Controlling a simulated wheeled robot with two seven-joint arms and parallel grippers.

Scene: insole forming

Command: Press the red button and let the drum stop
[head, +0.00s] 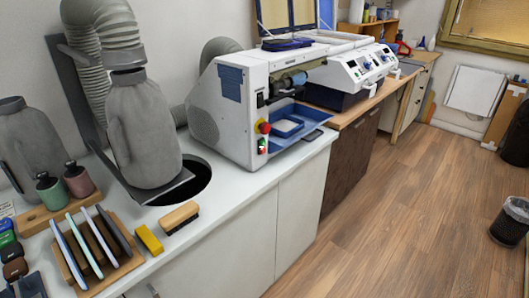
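The red button (264,127) sits on a yellow base on the front edge of the white grinding machine (229,112). Below it is a small switch (262,146) with green and red parts. The drum (291,80) shows as a grey and blue roller in the machine's opening, above a blue tray (290,125). A single still frame does not show whether the drum turns. Neither of my grippers shows in the head view.
Grey ribbed hoses and a grey bag (146,130) stand left of the machine, by a round hole (190,182) in the white counter (225,180). A brush (179,217), a yellow block (149,239) and a wooden rack (75,262) lie in front.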

